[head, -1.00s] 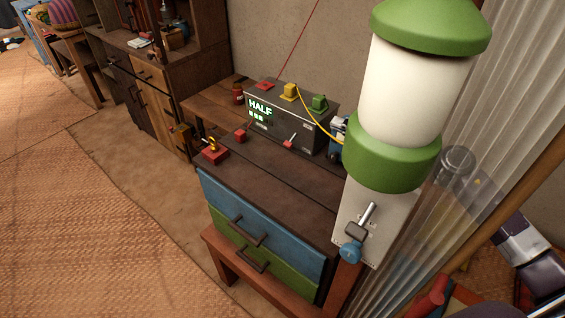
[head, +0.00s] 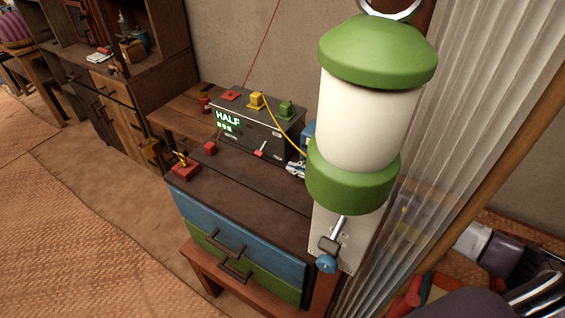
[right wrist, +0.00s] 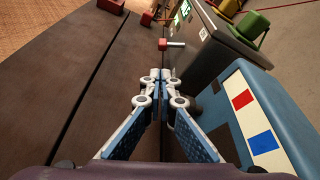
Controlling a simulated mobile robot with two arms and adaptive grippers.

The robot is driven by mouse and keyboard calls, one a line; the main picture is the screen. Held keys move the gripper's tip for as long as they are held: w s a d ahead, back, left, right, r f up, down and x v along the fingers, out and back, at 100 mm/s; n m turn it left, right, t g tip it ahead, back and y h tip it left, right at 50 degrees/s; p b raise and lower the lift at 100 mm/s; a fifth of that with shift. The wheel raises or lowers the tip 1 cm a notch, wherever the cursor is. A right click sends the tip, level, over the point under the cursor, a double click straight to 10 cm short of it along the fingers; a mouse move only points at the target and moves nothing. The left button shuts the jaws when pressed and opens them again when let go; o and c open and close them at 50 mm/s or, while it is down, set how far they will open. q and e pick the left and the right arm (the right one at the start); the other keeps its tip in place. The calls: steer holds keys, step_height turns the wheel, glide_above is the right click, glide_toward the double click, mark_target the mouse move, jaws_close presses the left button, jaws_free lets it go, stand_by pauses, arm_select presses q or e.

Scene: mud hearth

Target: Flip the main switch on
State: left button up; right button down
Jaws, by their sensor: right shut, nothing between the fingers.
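A dark grey box (head: 258,125) with a green "HALF" display stands on the cabinet. A small lever with a red part and a pale handle (head: 260,150) sits at its front; it also shows in the right wrist view (right wrist: 165,44). A second, metal lever (head: 336,230) with a blue knob is on a pale plate under the green and white lantern. I cannot tell which lever is the main switch. My right gripper (head: 292,168) is shut and empty, right of the box's lever and partly hidden by the lantern. In the wrist view its fingertips (right wrist: 160,74) are apart from that lever. My left gripper is not in view.
The lantern (head: 365,120) hides the cabinet's right side. A blue box with red and blue squares (right wrist: 250,110) stands close right of my fingers. A red block with a yellow piece (head: 184,168) sits at the cabinet's left corner. The cabinet top (head: 235,192) is largely clear.

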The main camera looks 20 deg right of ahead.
mark_target(270, 167)
steer(key=shift+w, duration=0.15)
steer(key=shift+w+a+f, duration=0.1)
steer(key=shift+w, duration=0.1)
steer(key=shift+w+a, duration=0.15)
steer(key=shift+w, duration=0.1)
steer(key=x, duration=0.9)
steer(key=shift+w+f+b, duration=0.1)
steer(key=shift+b, duration=0.2)
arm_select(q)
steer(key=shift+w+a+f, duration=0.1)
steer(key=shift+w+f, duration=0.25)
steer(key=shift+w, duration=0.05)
